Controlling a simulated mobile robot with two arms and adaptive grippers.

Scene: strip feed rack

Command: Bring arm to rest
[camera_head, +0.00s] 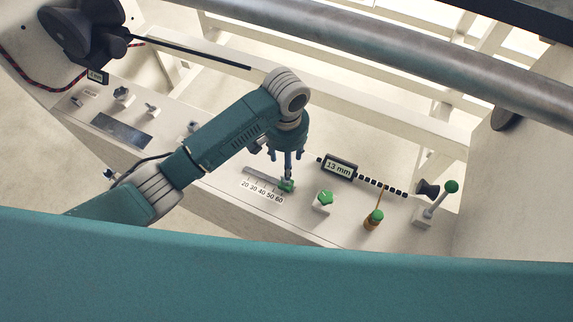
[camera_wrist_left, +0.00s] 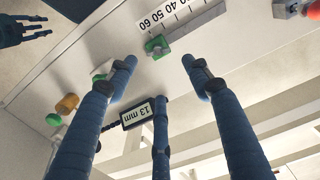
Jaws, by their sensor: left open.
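My left arm (camera_head: 225,125) reaches in from the left over the white panel in the head view. Its gripper (camera_head: 287,168) points down close to the green slider knob (camera_head: 286,186) by the 20–60 scale. In the left wrist view the fingers (camera_wrist_left: 163,66) are spread with nothing between them. The green slider (camera_wrist_left: 157,46) lies beyond the fingertips there, near the scale's 60 end, and looks apart from them. A small dark blue hand shape (camera_wrist_left: 22,30), probably my right gripper, shows at the top left of the wrist view; its opening is unclear.
Right of the gripper stand a green knob (camera_head: 323,200), a green-tipped orange post (camera_head: 374,217) and a green-ended lever (camera_head: 438,203). A "13 mm" display (camera_head: 340,168) sits behind by a black dotted strip (camera_head: 383,186). A metal roller (camera_head: 400,70) crosses behind the panel.

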